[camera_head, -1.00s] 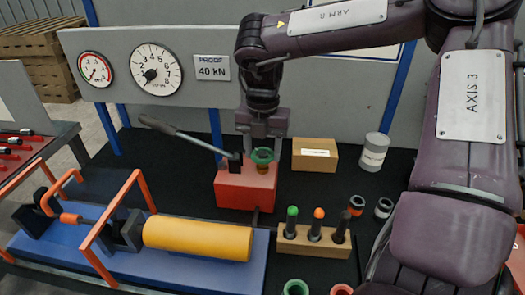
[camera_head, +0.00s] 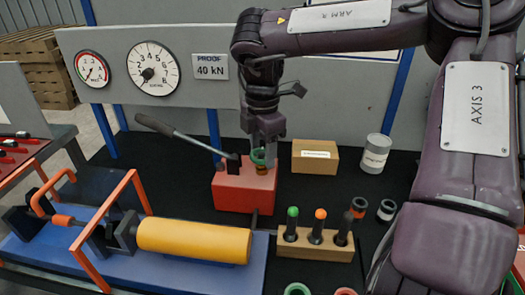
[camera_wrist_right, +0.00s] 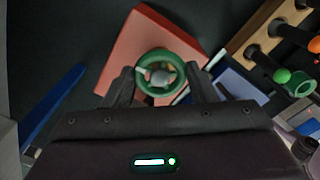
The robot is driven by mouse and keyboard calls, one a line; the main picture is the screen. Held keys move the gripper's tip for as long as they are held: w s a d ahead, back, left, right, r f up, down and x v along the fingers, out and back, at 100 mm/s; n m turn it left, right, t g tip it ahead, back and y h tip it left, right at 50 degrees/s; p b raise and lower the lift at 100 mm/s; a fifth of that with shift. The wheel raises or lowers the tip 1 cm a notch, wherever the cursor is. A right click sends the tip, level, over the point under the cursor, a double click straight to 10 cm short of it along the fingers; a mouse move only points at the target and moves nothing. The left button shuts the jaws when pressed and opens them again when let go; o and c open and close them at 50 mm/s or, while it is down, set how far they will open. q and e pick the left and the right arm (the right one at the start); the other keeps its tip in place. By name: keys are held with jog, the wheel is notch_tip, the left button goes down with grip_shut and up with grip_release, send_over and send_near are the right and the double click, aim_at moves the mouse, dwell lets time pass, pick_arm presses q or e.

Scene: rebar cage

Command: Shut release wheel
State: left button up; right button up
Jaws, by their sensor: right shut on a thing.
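The release wheel (camera_head: 259,156) is a small green ring with spokes on top of the red pump block (camera_head: 240,190). It also shows in the right wrist view (camera_wrist_right: 160,88), with a grey hub in its middle. My right gripper (camera_head: 266,150) points down over the block, its fingers on either side of the wheel and shut on it. In the right wrist view the two dark fingers (camera_wrist_right: 158,92) flank the green rim. My left gripper is not in view. The wheel is partly hidden by the fingers in the head view.
A grey pump lever (camera_head: 180,135) slants up left from the block. A yellow cylinder (camera_head: 195,240) lies left in an orange-framed blue rig. A wooden rack (camera_head: 315,245) of colour-tipped pins stands in front right. A cardboard box (camera_head: 314,157) and a grey can (camera_head: 375,153) stand behind.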

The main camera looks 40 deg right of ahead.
aim_at(262, 154)
jog(key=shift+w+r+m, duration=0.1)
jog(key=shift+m, duration=0.4)
jog(key=o, duration=1)
jog(key=shift+c, duration=0.2)
jog(key=shift+r, duration=3.9)
